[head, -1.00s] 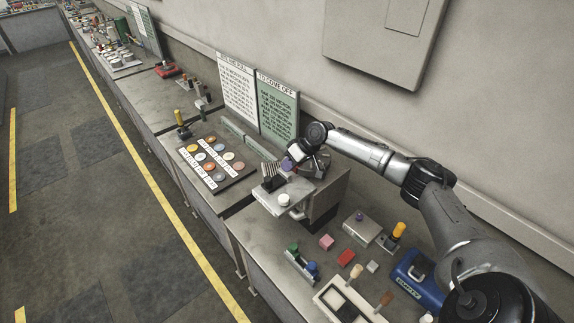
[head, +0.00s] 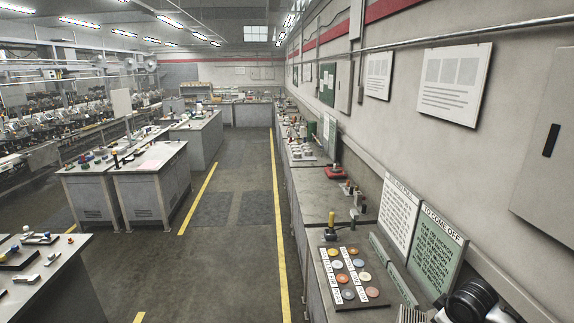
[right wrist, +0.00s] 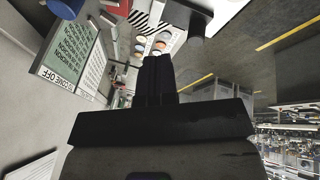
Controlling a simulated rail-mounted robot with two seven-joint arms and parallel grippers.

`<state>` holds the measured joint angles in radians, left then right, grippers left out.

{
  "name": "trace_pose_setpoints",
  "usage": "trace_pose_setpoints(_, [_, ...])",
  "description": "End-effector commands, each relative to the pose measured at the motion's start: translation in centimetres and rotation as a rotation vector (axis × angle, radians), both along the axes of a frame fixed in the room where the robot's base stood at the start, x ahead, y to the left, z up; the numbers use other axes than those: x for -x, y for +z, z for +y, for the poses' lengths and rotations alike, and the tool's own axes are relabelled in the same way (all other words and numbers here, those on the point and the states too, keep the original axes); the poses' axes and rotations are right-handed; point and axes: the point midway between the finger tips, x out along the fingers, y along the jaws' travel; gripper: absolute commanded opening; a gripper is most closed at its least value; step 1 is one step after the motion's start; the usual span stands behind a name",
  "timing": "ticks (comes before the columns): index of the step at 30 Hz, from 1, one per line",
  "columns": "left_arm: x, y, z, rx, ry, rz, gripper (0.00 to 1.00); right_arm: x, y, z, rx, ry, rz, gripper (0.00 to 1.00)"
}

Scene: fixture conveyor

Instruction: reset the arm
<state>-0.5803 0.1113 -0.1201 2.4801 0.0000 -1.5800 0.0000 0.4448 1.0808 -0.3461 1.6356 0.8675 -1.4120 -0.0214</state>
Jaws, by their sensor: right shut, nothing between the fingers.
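My right gripper (right wrist: 157,75) shows in the right wrist view with its two dark fingers together and nothing between them. It is clear of the bench things, which lie beyond the fingertips. In the head view only a dark joint of my right arm shows at the bottom right corner; the fingers are not visible there. My left gripper is in neither view.
A tray of coloured discs (head: 378,296) lies on the right bench, below a white text board (head: 399,214) and a green-faced board (head: 434,254). A yellow-topped post (head: 331,221) stands beyond. The aisle floor (head: 238,262) is clear, with grey benches (head: 150,192) to the left.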

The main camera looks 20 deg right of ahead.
Motion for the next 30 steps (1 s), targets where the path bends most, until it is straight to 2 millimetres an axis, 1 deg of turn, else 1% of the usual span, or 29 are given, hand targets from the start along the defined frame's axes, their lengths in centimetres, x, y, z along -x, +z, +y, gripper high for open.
trace_pose_setpoints(1, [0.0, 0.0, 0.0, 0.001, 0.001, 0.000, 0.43, -0.5, 0.6, 2.9, 0.064, 0.056, -0.040, 0.00])
trace_pose_setpoints(2, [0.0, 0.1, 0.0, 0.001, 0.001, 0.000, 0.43, -0.6, 0.8, 4.4, 0.105, 0.080, -0.064, 0.00])
trace_pose_setpoints(3, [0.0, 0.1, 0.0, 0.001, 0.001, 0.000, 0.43, -0.5, 1.1, 6.6, 0.153, 0.112, -0.100, 0.00])
trace_pose_setpoints(5, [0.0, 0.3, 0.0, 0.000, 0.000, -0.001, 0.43, 0.2, 1.2, 10.3, 0.206, 0.151, -0.160, 0.00])
trace_pose_setpoints(6, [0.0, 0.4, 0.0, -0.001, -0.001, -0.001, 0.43, 1.0, 1.1, 12.8, 0.226, 0.171, -0.202, 0.00])
trace_pose_setpoints(7, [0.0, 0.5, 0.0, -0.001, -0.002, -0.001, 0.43, 1.8, 1.0, 14.7, 0.234, 0.180, -0.231, 0.00])
trace_pose_setpoints(8, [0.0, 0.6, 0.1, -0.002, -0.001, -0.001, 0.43, 2.7, 0.8, 16.4, 0.233, 0.185, -0.261, 0.00])
trace_pose_setpoints(9, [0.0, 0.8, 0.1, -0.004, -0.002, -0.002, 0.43, 4.2, 0.5, 18.5, 0.226, 0.187, -0.292, 0.00])
trace_pose_setpoints(11, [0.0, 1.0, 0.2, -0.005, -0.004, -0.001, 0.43, 6.6, 0.0, 21.2, 0.196, 0.181, -0.330, 0.00])
trace_pose_setpoints(12, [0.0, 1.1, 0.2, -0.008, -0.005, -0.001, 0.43, 8.3, -0.4, 22.9, 0.163, 0.170, -0.346, 0.00])
trace_pose_setpoints(14, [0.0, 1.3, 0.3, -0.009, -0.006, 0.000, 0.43, 10.9, -1.2, 25.0, 0.106, 0.149, -0.355, 0.00])
trace_pose_setpoints(15, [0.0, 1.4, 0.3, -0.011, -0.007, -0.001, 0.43, 12.7, -1.9, 26.3, 0.061, 0.133, -0.346, 0.00])
trace_pose_setpoints(17, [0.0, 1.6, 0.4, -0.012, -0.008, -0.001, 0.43, 15.3, -3.2, 27.9, -0.013, 0.110, -0.313, 0.00])
trace_pose_setpoints(18, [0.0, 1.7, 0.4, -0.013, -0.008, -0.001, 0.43, 17.0, -4.1, 28.9, -0.057, 0.092, -0.283, 0.00])
trace_pose_setpoints(20, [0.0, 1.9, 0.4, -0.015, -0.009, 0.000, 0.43, 19.3, -5.8, 30.0, -0.111, 0.061, -0.227, 0.00])
trace_pose_setpoints(21, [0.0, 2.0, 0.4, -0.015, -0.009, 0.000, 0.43, 20.8, -7.0, 30.6, -0.141, 0.040, -0.186, 0.00])
trace_pose_setpoints(24, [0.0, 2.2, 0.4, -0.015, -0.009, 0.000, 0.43, 24.2, -9.3, 31.9, -0.196, 0.001, -0.095, 0.00])
trace_pose_setpoints(27, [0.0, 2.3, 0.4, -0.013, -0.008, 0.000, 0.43, 26.9, -10.8, 32.7, -0.226, -0.023, -0.026, 0.00])
trace_pose_setpoints(30, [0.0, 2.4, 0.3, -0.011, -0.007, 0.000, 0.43, 28.7, -11.7, 33.0, -0.235, -0.032, 0.020, 0.00])
